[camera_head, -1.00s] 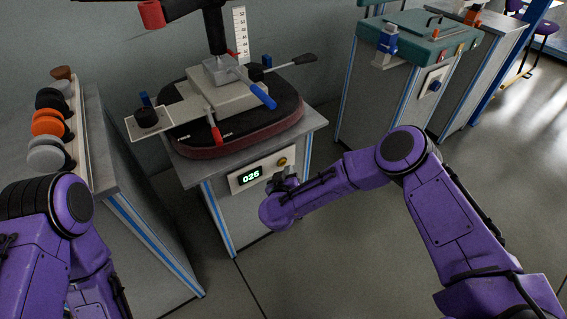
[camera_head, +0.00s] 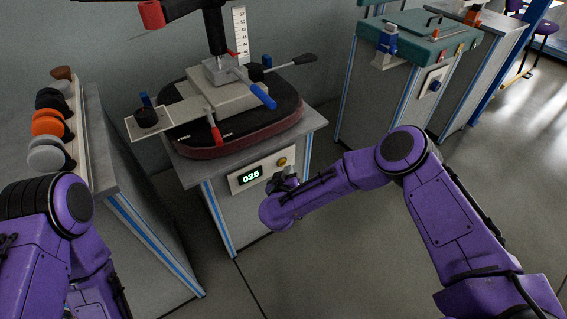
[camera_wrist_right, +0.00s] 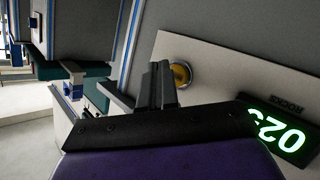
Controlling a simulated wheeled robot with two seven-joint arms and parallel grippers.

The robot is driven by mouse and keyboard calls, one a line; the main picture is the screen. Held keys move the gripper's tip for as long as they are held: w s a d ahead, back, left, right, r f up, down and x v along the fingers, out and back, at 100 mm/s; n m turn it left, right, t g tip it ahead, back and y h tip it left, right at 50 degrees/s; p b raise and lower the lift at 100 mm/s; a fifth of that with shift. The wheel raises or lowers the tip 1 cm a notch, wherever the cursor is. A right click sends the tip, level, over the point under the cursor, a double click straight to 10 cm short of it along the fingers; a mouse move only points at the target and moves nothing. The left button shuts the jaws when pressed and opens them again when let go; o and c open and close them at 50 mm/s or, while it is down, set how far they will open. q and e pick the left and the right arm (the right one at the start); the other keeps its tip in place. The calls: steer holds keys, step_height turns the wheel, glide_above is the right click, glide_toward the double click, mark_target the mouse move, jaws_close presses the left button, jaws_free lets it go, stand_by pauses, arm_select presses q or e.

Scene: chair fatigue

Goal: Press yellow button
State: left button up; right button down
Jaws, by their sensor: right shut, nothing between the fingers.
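The yellow button (camera_head: 282,161) is a small round knob on the pale control panel (camera_head: 262,171) at the front of the middle bench. In the right wrist view the yellow button (camera_wrist_right: 180,75) sits in a metal ring, just beyond the fingertips. My right gripper (camera_head: 288,178) is just below and in front of the button in the head view. In the right wrist view its fingers (camera_wrist_right: 160,82) are shut and empty, close beside the button; I cannot tell whether they touch it. My left arm shows at the left edge of the head view, but its gripper is out of sight.
A green display (camera_head: 250,175) reading 025 is left of the button. Above stands a test rig with a dark cushion (camera_head: 240,135), clamps and handles. A green-topped bench (camera_head: 400,45) stands right; floor between is clear.

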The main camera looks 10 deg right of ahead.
steer(key=shift+w, duration=0.1)
steer(key=shift+w+a, duration=0.15)
steer(key=shift+w, duration=0.1)
steer(key=shift+w+a, duration=0.15)
steer(key=shift+w, duration=0.2)
stand_by(0.6)
steer(key=shift+s+d+p, duration=0.3)
steer(key=shift+s+p, duration=0.4)
steer(key=shift+s, duration=0.05)
